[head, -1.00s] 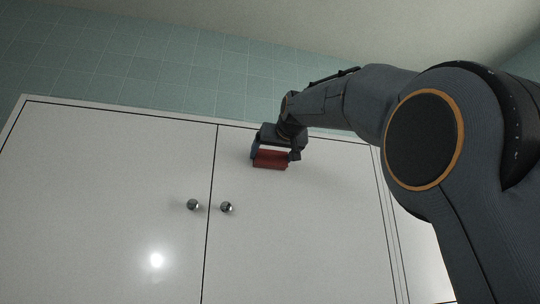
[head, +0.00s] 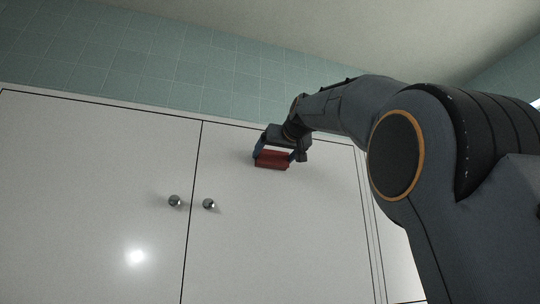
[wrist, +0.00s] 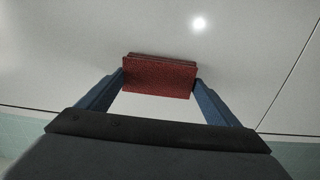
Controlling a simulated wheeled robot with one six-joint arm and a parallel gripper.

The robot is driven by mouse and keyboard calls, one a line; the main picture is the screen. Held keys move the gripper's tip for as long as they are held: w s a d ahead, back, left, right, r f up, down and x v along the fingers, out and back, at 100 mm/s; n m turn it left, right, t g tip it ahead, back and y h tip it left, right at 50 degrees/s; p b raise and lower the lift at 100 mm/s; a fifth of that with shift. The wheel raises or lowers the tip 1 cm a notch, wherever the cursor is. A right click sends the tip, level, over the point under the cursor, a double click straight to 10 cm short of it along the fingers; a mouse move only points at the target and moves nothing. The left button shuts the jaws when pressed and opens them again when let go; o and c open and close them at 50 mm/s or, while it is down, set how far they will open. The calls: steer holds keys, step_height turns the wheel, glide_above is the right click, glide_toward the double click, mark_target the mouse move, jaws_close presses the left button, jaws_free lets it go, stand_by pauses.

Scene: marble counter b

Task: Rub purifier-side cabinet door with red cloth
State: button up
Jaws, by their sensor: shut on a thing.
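My gripper (head: 273,155) is shut on the red cloth (head: 272,160), a folded block-like piece. It is at the upper part of the right cabinet door (head: 280,235), right of the gap between the doors. In the wrist view the red cloth (wrist: 160,78) sits between the two blue fingers of my gripper (wrist: 158,88), with the pale door surface (wrist: 60,50) just beyond it. The cloth looks close against the door; I cannot tell whether it touches. No purifier shows, so I cannot tell which door is on its side.
The left cabinet door (head: 90,190) is beside it. Two round metal knobs, the left (head: 175,201) and the right (head: 209,204), stick out near the gap. Teal tiles (head: 150,65) run above the doors. The door surface below my gripper is clear.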

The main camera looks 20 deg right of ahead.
steer(key=shift+w+a, duration=0.1)
steer(key=shift+a, duration=3.55)
steer(key=shift+s+b, duration=1.25)
steer(key=shift+s, duration=1.75)
steer(key=shift+s, duration=0.1)
steer(key=shift+s+b, duration=0.55)
steer(key=shift+s, duration=0.85)
